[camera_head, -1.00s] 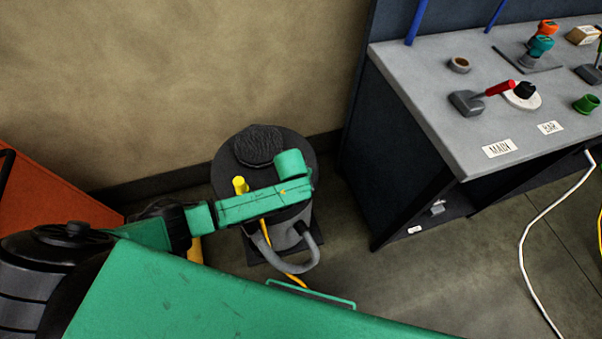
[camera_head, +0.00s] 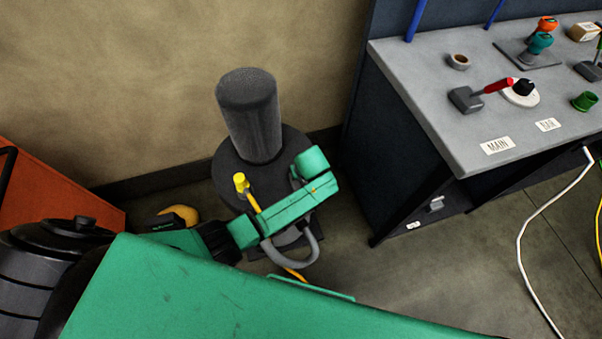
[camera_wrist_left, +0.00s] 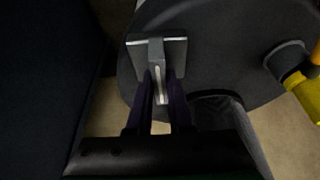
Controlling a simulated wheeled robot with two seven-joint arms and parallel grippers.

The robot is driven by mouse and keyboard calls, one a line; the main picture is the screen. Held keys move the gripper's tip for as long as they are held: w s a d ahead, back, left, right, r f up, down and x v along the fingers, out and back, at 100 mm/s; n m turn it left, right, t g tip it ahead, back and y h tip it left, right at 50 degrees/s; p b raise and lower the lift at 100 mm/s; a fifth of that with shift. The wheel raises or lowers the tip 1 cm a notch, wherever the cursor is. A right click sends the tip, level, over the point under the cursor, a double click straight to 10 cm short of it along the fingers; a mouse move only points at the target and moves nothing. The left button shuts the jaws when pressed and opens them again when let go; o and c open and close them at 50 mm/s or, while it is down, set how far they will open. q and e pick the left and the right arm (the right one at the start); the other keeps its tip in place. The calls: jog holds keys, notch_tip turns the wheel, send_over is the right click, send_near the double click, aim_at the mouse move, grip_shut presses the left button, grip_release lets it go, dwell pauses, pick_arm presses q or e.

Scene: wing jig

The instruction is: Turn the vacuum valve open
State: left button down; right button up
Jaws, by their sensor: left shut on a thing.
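The vacuum unit (camera_head: 228,168) stands on the floor by the wall, with a round dark lid. A tall dark grey cylinder (camera_head: 250,120) stands upright on the lid. In the left wrist view, a grey handle (camera_wrist_left: 156,52) with a pale edge and a flat crosspiece sits on the dark lid (camera_wrist_left: 220,45). I take it to be the valve handle. My left gripper (camera_wrist_left: 160,100) is shut on this handle. In the head view my green left arm reaches over the unit's front, and its fingers and the handle are hidden. My right gripper is not in view.
A grey hose (camera_head: 292,258) loops in front. A grey bench (camera_head: 430,95) with a red-handled lever (camera_head: 492,87) stands right. Bare floor lies between.

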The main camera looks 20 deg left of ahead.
pick_arm(q)
jog(key=shift+w+r, duration=0.1)
jog(key=shift+w, duration=0.05)
jog(key=c, duration=0.8)
grip_release()
jog(key=shift+s+d+r, duration=0.15)
jog(key=shift+s+r, duration=0.05)
jog(key=shift+r, duration=0.2)
jog(key=p+v, duration=0.1)
jog(key=v, duration=1.2)
jog(key=shift+s+r, duration=0.2)
jog(key=shift+r, duration=0.05)
jog(key=shift+s+f, duration=0.1)
